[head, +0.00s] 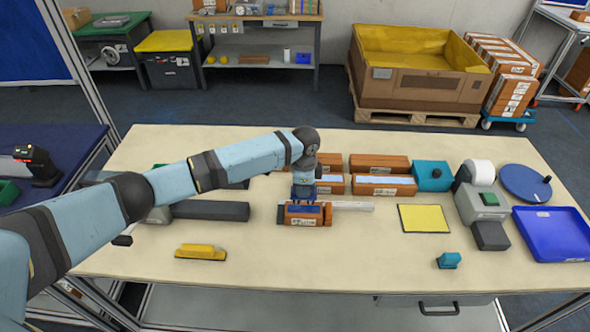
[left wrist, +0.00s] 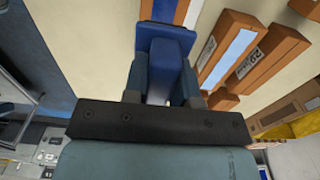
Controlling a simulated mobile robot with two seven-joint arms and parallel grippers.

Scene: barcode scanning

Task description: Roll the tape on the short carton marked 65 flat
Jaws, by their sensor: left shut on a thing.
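A short brown carton (head: 291,221) stands near the middle of the table, with a blue strip on its top and a white label on its front; I cannot read the number clearly. My left gripper (head: 303,190) is above it, pointing down and shut on a blue tool (left wrist: 160,55) with a wide end. The tool's lower end is at or just over the carton top; I cannot tell whether it touches. In the left wrist view, part of the carton (left wrist: 192,14) shows beyond the tool. My right gripper is not in view.
Longer cartons (head: 384,185) with pale strips stand behind. A white bar (head: 352,206) lies right of the short carton. A yellow tool (head: 200,252), yellow pad (head: 424,218), teal block (head: 449,260) and blue tray (head: 553,232) are around. The table front is mostly clear.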

